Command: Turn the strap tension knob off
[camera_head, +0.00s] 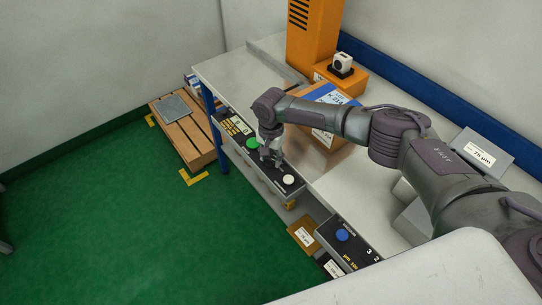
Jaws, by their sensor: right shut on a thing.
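A black control panel (237,126) runs along the front edge of the bench. A green knob or button (252,143) and a white knob (289,179) show on it. A blue knob (342,234) sits on a separate dark panel nearer to me. My right gripper (274,160) points down at the first panel, between the green and white ones. It is shut on a panel knob that its fingers mostly hide. The labels are too small to tell which is the strap tension knob. My left gripper is not in view.
A cardboard box (325,138) stands on the bench (235,70) behind my right arm. An orange machine (314,35) stands farther back. Grey boxes (484,148) sit at right. A wooden pallet (184,135) lies on the green floor (110,220), which is mostly clear.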

